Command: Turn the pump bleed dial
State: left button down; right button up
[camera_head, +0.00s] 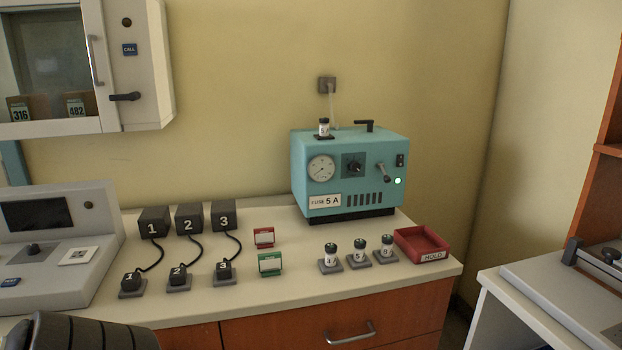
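The teal pump box (325,148) stands at the back right of the counter. On its front, a round white gauge (321,168) is at the left and a black dial (353,166) on a dark plate is in the middle. The dial's exact pointer angle is too small to read. A lever-like handle (383,173) sits right of the dial, near a black switch (400,160) and a lit green lamp (398,181). Neither of my grippers is in view, and nothing touches the dial.
Several small vials (359,251) on stands and a red "HOLD" tray (438,250) sit before the box. Numbered black blocks (189,218), red (264,237) and green (271,264) card holders, and a grey console (52,250) lie left. A wall cabinet (135,80) hangs upper left.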

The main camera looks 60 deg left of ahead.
aim_at(354, 166)
jog(key=u, duration=1.7)
